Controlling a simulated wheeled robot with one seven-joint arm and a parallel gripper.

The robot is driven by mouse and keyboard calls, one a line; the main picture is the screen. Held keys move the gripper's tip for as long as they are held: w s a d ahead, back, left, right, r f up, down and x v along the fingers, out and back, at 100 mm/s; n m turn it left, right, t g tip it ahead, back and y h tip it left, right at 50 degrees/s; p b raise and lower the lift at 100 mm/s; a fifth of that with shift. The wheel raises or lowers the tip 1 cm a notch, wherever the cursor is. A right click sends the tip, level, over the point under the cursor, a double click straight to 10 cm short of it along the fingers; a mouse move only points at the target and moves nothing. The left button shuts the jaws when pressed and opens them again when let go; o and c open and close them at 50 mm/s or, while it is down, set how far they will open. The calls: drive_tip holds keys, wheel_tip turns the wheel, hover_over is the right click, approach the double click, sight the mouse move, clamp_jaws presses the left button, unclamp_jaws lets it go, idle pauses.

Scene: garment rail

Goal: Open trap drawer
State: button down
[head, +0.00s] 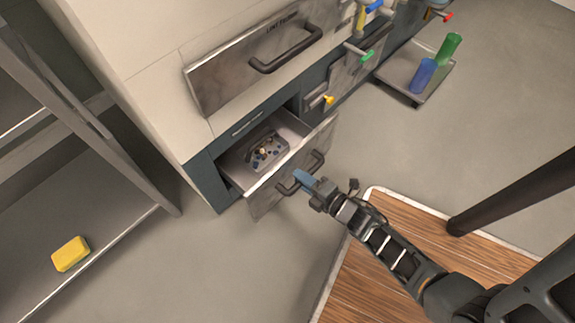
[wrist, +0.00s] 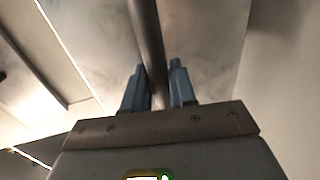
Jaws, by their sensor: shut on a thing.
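The trap drawer (head: 262,203) is the lower drawer of the pale cabinet in the head view. It stands partly pulled out, with its inside showing. A grey tray of small dark and coloured bits (head: 267,152) lies in it. The fingers hide part of the handle in the head view.
A closed panel with a dark handle (head: 285,50) is above the drawer. Coloured valves (head: 362,52) are to its right. A low tray (head: 405,85) holds blue and green cylinders. A metal shelf with a yellow block (head: 70,254) stands left. Floor before the drawer is clear.

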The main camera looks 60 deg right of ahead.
drive_tip(key=f+b+v, duration=0.1)
drive_tip(key=f+v, duration=0.2)
drive_tip(key=v, duration=1.2)
drive_tip(key=shift+s+a, duration=0.15)
drive_tip(key=shift+s, duration=0.3)
drive_tip(key=shift+f, duration=0.1)
drive_tip(key=c, duration=1.1)
unclamp_jaws()
drive_tip(key=shift+p+v, duration=0.6)
drive_tip(key=shift+v, duration=3.25)
drive_tip(key=w+a+r+m+y, duration=0.1)
drive_tip(key=w+a+r+m, duration=0.3)
drive_tip(key=r, duration=0.7)
drive_tip(key=w+a+r+m+y, duration=0.1)
drive_tip(key=r+m+y, duration=0.1)
drive_tip(key=r+m, duration=0.65)
drive_tip(key=w+a+r+m+y, duration=0.1)
drive_tip(key=w+a+r+m, duration=0.15)
drive_tip(key=r, duration=1.15)
drive_tip(key=r+p, duration=1.9)
drive_tip(key=p, duration=0.1)
drive_tip(key=r+p, duration=1)
drive_tip(key=shift+w+a+r, duration=0.25)
drive_tip(key=shift+a+r, duration=0.05)
